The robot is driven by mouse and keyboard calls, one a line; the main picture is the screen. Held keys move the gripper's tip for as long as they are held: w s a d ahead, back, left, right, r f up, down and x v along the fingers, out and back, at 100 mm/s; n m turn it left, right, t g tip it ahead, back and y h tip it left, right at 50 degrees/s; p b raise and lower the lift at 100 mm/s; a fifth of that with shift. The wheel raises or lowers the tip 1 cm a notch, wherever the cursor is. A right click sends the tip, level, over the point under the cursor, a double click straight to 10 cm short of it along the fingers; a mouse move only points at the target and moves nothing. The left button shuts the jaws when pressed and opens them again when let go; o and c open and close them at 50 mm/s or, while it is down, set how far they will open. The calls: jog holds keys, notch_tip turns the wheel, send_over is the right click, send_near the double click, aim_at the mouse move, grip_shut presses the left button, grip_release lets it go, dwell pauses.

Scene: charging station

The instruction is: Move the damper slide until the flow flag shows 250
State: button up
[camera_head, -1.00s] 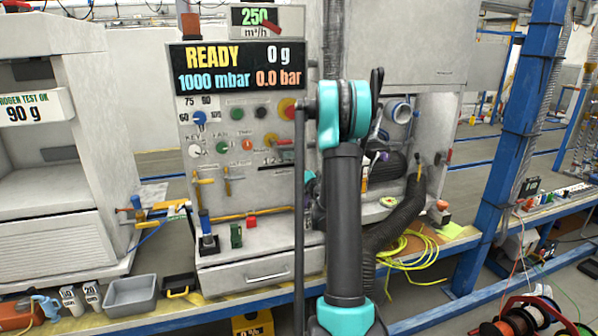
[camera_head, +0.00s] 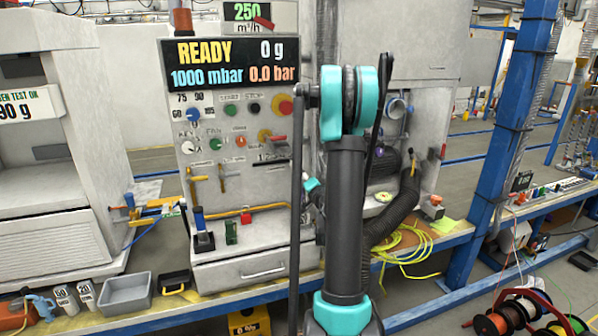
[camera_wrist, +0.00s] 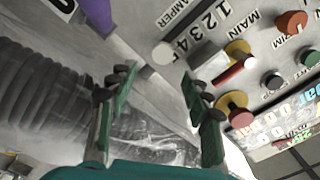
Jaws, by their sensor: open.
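The damper slide's pale round knob (camera_wrist: 164,53) shows in the wrist view next to the DAMPER lettering and the 1 2 3 4 scale (camera_wrist: 210,25). My gripper (camera_wrist: 157,88) is open and empty, its dark green fingers apart. The knob appears just past the fingertips, between them in the picture; I cannot tell the distance, and no contact shows. My arm hides the gripper there.
A red-handled yellow valve (camera_wrist: 235,68) and several round knobs sit close right of the slide in the wrist view. A ribbed dark hose (camera_wrist: 40,85) lies left. In the head view the display (camera_head: 230,65) reads READY. A grey tray (camera_head: 125,293) stands at the lower left.

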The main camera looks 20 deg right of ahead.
jog(key=shift+s, duration=1.25)
jog(key=shift+a, duration=0.1)
jog(key=s+a+f+n+g+y, duration=0.2)
jog(key=s+a+n+g+y, duration=0.15)
jog(key=s+a, duration=0.4)
jog(key=s+a+f+n+g+y, duration=0.25)
jog(key=s+a+n, duration=0.2)
jog(key=a, duration=0.65)
jog(key=s+d+f+n+g+h, duration=0.1)
jog(key=s+f+g+h, duration=0.2)
jog(key=s, duration=0.7)
jog(key=s+d+f+n+g+h, duration=0.1)
jog(key=s+f+n+g+h, duration=0.1)
jog(key=s, duration=0.9)
notch_tip(320, 180, down, 3)
jog(key=g+h, duration=0.1)
jog(key=g, duration=0.1)
jog(key=shift+s+d+g, duration=0.15)
jog(key=shift+d+g, duration=0.2)
jog(key=shift+g, duration=0.05)
